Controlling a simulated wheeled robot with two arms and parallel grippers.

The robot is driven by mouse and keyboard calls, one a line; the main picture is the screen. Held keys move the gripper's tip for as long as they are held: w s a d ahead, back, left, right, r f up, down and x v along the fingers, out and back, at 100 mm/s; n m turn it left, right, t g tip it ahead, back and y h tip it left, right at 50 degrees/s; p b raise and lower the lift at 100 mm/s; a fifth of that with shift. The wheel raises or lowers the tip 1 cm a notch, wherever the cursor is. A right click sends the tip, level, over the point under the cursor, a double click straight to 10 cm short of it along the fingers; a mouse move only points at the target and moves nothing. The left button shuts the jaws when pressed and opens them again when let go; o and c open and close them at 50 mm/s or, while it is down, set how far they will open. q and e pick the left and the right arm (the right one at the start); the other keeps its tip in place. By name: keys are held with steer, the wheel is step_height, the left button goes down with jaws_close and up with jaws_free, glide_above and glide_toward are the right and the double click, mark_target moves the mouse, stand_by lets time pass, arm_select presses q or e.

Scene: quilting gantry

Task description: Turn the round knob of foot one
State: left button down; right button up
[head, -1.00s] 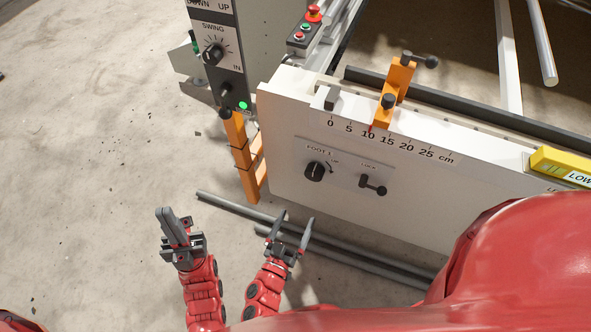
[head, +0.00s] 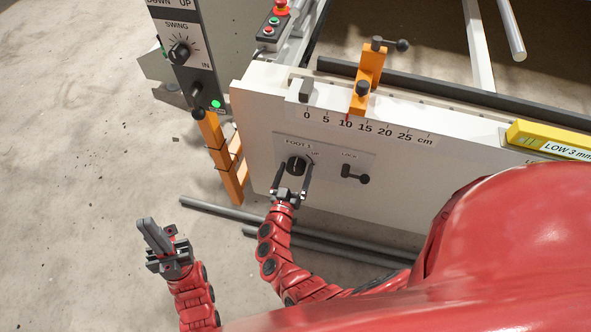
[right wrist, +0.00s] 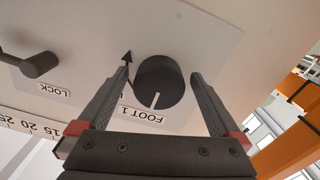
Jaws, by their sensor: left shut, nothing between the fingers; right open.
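The round black knob of foot one (head: 296,165) sits on a plate on the white panel, labelled FOOT 1, with a pale pointer line on its face. In the right wrist view the knob (right wrist: 158,84) lies between the two fingers, with a gap on each side. My right gripper (head: 294,172) is open, its fingers on either side of the knob; I cannot tell how far they reach past its face. My left gripper (head: 148,226) is shut and empty, over the floor at the left, away from the panel.
A black lock lever (head: 354,174) stands to the right of the knob. An orange clamp (head: 366,82) sits on the scale above. A yellow level (head: 548,140) lies at right. Orange posts (head: 222,155) stand left of the panel. Grey pipes (head: 330,247) lie on the floor below.

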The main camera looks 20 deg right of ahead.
steer(key=shift+w+d, duration=0.15)
steer(key=shift+w, duration=0.1)
steer(key=c, duration=1.3)
steer(key=shift+m, duration=0.4)
